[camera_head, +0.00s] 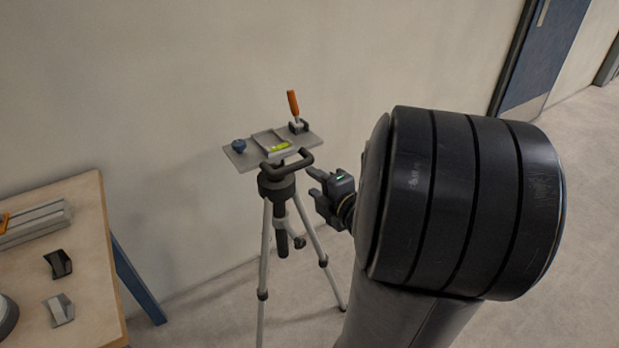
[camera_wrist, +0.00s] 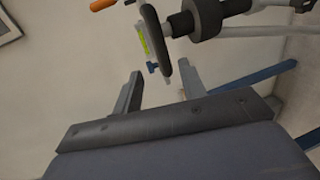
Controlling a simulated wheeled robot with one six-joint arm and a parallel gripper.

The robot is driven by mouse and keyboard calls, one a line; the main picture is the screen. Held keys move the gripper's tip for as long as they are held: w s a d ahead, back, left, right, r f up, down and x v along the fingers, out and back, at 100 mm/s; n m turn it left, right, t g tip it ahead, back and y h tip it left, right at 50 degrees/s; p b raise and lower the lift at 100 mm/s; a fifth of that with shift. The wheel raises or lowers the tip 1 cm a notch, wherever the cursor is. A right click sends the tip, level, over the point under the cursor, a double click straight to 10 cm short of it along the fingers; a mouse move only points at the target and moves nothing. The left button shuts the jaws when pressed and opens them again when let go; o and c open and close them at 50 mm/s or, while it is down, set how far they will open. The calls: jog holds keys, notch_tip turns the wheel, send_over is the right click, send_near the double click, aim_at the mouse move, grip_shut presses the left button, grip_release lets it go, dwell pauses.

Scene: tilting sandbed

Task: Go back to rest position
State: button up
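My gripper (camera_head: 318,184) is beside the tripod (camera_head: 265,250), to the right of its head, with the fingers pointing left toward it. In the wrist view my gripper (camera_wrist: 158,92) shows two fingers spread apart with nothing between them. The tripod carries a flat grey plate (camera_head: 240,158) with a dark handle loop (camera_head: 300,160) in front. On the plate are a yellow-green level vial (camera_head: 279,147), a blue knob (camera_head: 239,145) and an orange-handled tool or lever (camera_head: 293,105). My arm covers the right part of the head view.
A wooden table (camera_head: 95,230) stands at the left, with a dark block (camera_head: 58,264), a light grey block (camera_head: 59,310) and a grey rail-like piece (camera_head: 35,222). A wall is behind the tripod. A blue door (camera_head: 545,50) is at the upper right. Floor beyond my arm looks clear.

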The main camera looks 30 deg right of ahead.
aim_at(293, 165)
dwell(0.4)
jog(key=x, duration=1)
jog(key=shift+w+r, duration=0.35)
jog(key=shift+s+r, duration=0.1)
jog(key=shift+r, duration=0.05)
